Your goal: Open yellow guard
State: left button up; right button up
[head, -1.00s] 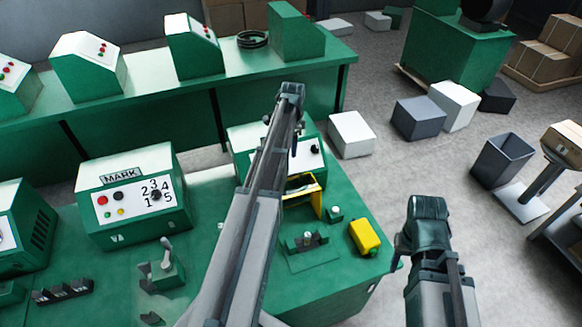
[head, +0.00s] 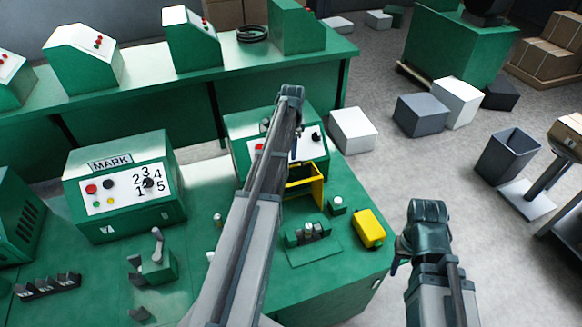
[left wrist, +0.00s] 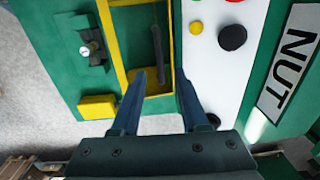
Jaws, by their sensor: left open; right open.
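The yellow guard (head: 317,188) is a frame on the front of the green machine on the right of the near bench. Contact cannot be told. My right gripper (head: 399,262) is open and empty beyond the bench's right edge.
A yellow box (head: 368,228) and a small green fixture (head: 308,234) stand on the bench before the machine. The MARK machine (head: 122,180) and a lever device (head: 155,262) are to the left. Grey and white boxes (head: 421,114) lie on the floor behind.

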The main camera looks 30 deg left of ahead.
pick_arm(q)
notch_tip(320, 180, down, 5)
jog(key=b, duration=0.4)
jog(key=shift+w+a+f, duration=0.1)
jog(key=shift+f, duration=0.05)
grip_shut()
dwell(1.1)
